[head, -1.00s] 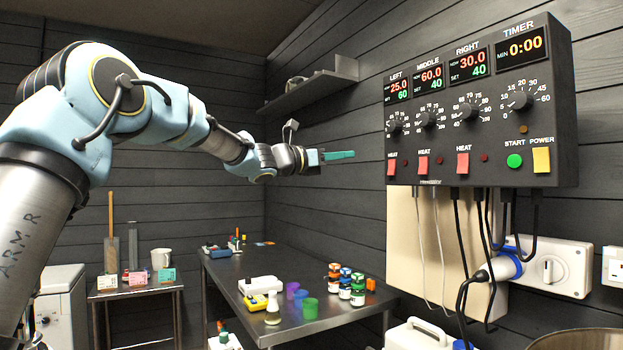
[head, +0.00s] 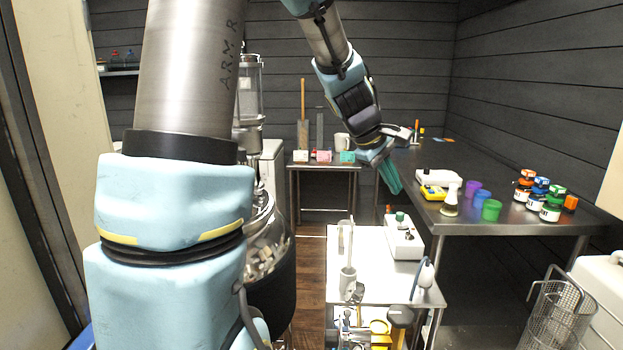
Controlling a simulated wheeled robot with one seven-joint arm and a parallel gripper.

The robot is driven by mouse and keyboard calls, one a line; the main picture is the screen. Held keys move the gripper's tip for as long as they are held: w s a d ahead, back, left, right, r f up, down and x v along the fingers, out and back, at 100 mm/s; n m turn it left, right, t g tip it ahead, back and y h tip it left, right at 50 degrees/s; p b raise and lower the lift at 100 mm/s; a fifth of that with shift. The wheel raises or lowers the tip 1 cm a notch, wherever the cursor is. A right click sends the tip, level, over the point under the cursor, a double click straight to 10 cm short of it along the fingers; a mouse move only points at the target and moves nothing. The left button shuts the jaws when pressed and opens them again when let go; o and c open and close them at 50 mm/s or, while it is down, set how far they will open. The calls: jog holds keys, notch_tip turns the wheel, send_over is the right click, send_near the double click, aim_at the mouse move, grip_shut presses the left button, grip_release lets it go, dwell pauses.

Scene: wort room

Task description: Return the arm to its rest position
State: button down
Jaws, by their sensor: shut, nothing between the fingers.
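My arm rises large on the left of the head view, bends over above the top edge and comes down near the middle. My gripper (head: 388,177) hangs at its end, with teal fingers together and pointing down and slightly right. Nothing is held between them. The gripper appears in front of the left edge of the dark bench (head: 545,208) and above the white-topped cart (head: 376,268). I cannot tell its exact distance from either.
The bench holds purple (head: 473,188), blue (head: 482,198) and green cups (head: 491,210), a flask (head: 450,200) and several small jars (head: 552,205). The cart holds a white device (head: 404,238). A wire basket (head: 550,318) stands lower right. A steel vessel (head: 268,240) is beside my arm.

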jog(key=s+a+f+m+y, duration=0.3)
jog(key=s+a+f+m, duration=0.1)
jog(key=a, duration=0.8)
jog(key=s+a+f+m+g+y, duration=0.1)
jog(key=s+a+f+m+y, duration=0.1)
jog(key=s+a+f, duration=0.4)
jog(key=s+a+m, duration=0.1)
jog(key=s+a, duration=0.2)
jog(key=a, duration=0.3)
jog(key=shift+a+m+y, duration=0.35)
jog(key=shift+m+y, duration=0.05)
